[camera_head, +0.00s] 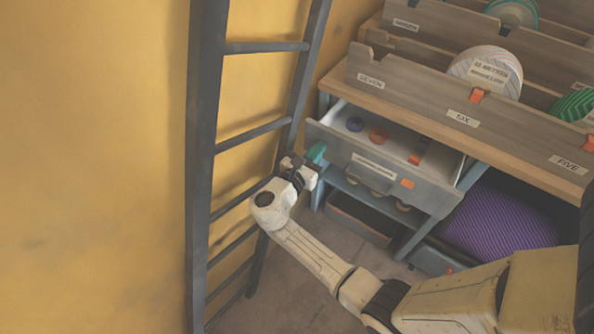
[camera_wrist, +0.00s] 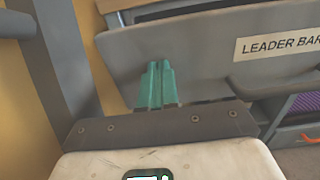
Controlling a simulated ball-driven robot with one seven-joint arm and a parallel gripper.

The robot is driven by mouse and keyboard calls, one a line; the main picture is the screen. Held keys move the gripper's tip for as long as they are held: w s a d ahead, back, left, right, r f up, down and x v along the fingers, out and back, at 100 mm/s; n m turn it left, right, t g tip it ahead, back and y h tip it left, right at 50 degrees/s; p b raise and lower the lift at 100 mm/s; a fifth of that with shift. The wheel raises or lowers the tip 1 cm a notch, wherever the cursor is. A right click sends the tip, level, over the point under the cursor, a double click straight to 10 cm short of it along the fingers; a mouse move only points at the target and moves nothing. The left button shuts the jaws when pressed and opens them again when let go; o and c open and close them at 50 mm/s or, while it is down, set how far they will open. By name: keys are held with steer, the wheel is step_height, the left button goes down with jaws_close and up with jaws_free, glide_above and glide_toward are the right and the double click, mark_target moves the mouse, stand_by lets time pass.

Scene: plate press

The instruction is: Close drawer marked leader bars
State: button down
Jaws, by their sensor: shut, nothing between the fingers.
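The drawer (camera_head: 392,176) stands pulled out under the wooden worktop in the head view, with several small round items and an orange piece inside. Its grey front fills much of the wrist view (camera_wrist: 190,60), with a label (camera_wrist: 280,42) reading "LEADER BAR", cut off at the picture's edge. My gripper (camera_head: 317,152) has teal fingers and is at the left end of the drawer front. In the wrist view its fingers (camera_wrist: 156,84) are together and empty, pointing at the lower left part of the front. I cannot tell whether they touch it.
A dark ladder (camera_head: 201,160) leans by the yellow wall, close left of my gripper. The worktop (camera_head: 430,117) above holds wooden racks with discs. Below the drawer is a shelf with a dark bin (camera_head: 361,218). A purple striped bundle (camera_head: 495,222) lies to the right. Some floor (camera_head: 295,290) is bare.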

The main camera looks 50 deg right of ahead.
steer(key=d+b, duration=0.1)
steer(key=d, duration=0.5)
steer(key=d+b, duration=0.1)
steer(key=d, duration=0.5)
steer(key=shift+w+d, duration=0.2)
steer(key=shift+d, duration=0.15)
steer(key=shift+w+d, duration=0.1)
steer(key=shift+d, duration=0.1)
steer(key=shift+d+r, duration=0.1)
steer(key=shift+r, duration=0.05)
